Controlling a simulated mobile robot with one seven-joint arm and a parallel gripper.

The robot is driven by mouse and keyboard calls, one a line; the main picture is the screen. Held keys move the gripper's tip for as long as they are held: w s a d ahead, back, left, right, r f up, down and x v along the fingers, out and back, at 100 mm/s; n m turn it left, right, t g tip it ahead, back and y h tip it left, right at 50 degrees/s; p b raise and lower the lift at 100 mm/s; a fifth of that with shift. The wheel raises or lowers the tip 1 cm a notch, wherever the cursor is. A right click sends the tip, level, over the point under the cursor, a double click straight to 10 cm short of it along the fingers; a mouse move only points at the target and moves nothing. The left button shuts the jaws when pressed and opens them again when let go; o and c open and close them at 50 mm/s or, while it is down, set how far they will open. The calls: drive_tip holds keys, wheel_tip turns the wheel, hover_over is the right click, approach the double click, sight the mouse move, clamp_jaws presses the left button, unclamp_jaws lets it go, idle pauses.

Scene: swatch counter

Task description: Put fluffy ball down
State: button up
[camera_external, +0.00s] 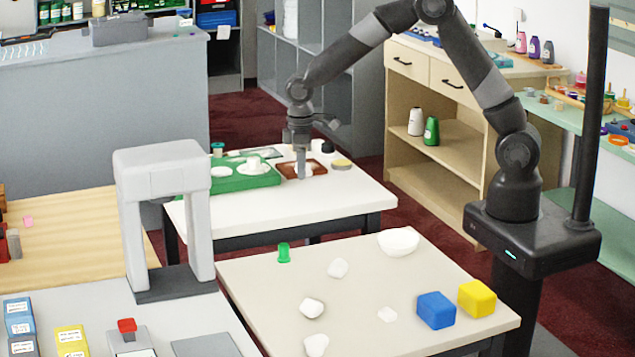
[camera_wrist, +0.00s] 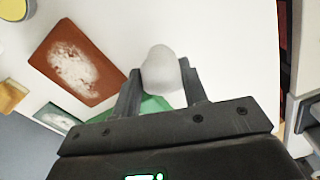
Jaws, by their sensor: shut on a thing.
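A whitish rounded ball (camera_wrist: 160,72) sits between the two fingers of my gripper (camera_wrist: 163,88) in the wrist view. In the external view my gripper (camera_external: 301,174) points down over the far white table (camera_external: 345,198), at the brown tray. The ball cannot be made out clearly there. In the wrist view the white tabletop shows behind the ball. The ball's height above the table cannot be told.
A brown tray with a white patch (camera_wrist: 72,62) lies left of the ball. A green tray (camera_external: 240,182) with white pieces stands left of my gripper. The nearer table holds white lumps (camera_external: 338,268), a white bowl (camera_external: 398,241), and blue (camera_external: 436,310) and yellow (camera_external: 477,298) cubes.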

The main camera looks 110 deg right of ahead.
drive_tip(key=shift+f, duration=1.5)
drive_tip(key=shift+f, duration=0.1)
drive_tip(key=o, duration=0.9)
